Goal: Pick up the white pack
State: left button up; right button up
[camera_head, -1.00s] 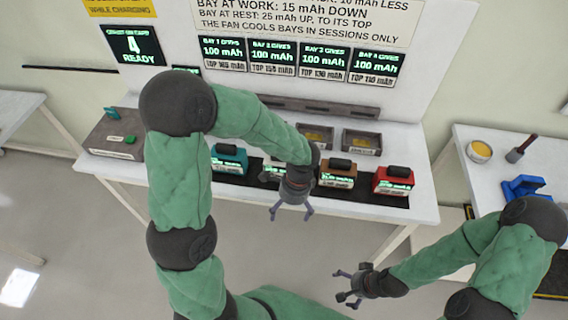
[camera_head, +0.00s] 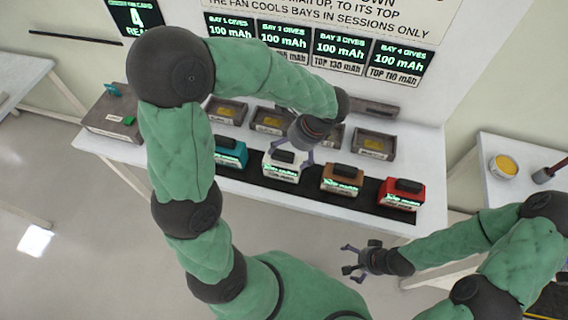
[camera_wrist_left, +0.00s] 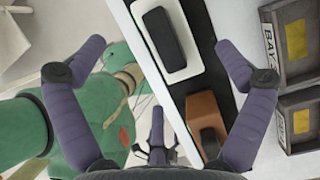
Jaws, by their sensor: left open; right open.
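The white pack (camera_head: 281,173) has a dark handle on top and a green-lit label in front. It stands on the black strip, between the teal pack (camera_head: 230,152) and the brown pack (camera_head: 340,177). My left gripper (camera_head: 290,158) is open above the white pack and hides part of it in the head view. In the left wrist view the white pack (camera_wrist_left: 175,71) shows ahead, between the spread fingers of the left gripper (camera_wrist_left: 160,48); contact cannot be seen. My right gripper (camera_head: 350,262) is open and empty, in front of the table.
A red pack (camera_head: 400,194) stands at the right end of the black strip (camera_head: 369,190). Several grey bay trays (camera_head: 374,145) line up behind the packs. A grey box (camera_head: 112,117) sits at the table's left end. A side table (camera_head: 495,185) with a yellow-filled container stands right.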

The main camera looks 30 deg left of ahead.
aim_at(278, 161)
pick_arm(q)
jog(key=x, duration=0.3)
jog(key=shift+w+f+b, duration=0.1)
jog(key=shift+w+b, duration=0.05)
jog(key=shift+b, duration=0.15)
jog(key=shift+s+a+f, duration=0.25)
jog(key=shift+a+f, duration=0.05)
jog(key=shift+f, duration=0.2)
jog(key=b+x, duration=0.2)
jog(key=x, duration=0.2)
jog(key=shift+s+a+r, duration=0.1)
jog(key=shift+r, duration=0.1)
jog(key=c, duration=1.6)
jog(key=shift+r, duration=0.1)
